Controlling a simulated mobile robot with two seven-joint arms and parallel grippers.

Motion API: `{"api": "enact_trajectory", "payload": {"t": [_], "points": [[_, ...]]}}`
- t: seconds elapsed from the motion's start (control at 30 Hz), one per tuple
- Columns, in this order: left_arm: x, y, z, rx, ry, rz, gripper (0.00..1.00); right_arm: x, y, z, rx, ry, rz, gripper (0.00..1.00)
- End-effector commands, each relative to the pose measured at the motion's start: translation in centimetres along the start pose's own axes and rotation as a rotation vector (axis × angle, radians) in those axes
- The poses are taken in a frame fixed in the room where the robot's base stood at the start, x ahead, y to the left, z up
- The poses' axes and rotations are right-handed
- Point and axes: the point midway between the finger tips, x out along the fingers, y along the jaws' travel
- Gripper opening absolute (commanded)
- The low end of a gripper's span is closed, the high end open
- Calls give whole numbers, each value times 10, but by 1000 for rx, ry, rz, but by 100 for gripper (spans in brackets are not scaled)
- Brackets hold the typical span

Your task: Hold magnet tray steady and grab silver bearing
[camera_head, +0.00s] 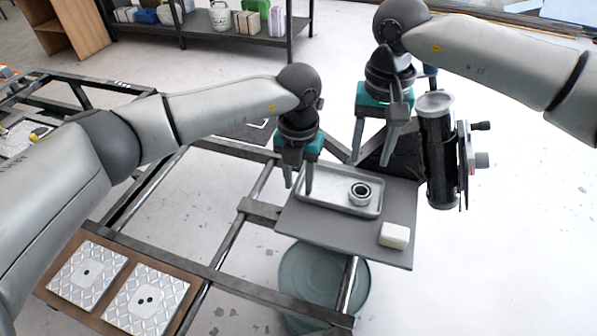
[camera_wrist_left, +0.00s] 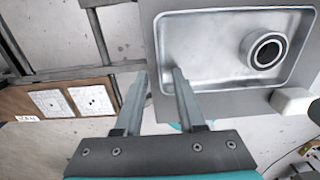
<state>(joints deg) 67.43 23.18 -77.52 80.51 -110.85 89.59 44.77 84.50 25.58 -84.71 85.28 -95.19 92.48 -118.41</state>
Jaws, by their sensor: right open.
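The magnet tray (camera_head: 325,191) is a shallow silver rectangular tray with a raised rim on a grey board. It fills the top right of the left wrist view (camera_wrist_left: 207,48). The silver bearing (camera_head: 360,203), a ring with a dark centre, stands inside it toward the right; it also shows in the left wrist view (camera_wrist_left: 250,56). My left gripper (camera_head: 297,187) is at the tray's left edge, its fingers (camera_wrist_left: 160,74) apart on either side of the rim; I cannot tell whether they touch it. My right gripper (camera_head: 375,155) is open and empty, above the tray's far side.
A white block (camera_head: 394,235) sits on the grey board (camera_head: 340,236) in front of the tray. A black cylinder with a knob (camera_head: 437,150) stands right of my right gripper. Two patterned plates (camera_head: 146,298) lie on a brown board at lower left. A round bin (camera_head: 305,275) is below.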

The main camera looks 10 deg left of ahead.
Motion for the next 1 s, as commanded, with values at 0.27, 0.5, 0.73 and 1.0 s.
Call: {"api": "enact_trajectory", "payload": {"t": [0.27,0.5,0.73,1.0], "points": [[0,0,0,0,0,0,28,0,0,0,0,0,0,50],[0,0,0,0,1,0,0,0,0,0,0,0,0,50],[0,0,0,-1,0,0,0,0,0,0,0,0,0,50],[0,0,0,-1,0,0,0,0,0,0,0,0,0,50]]}}
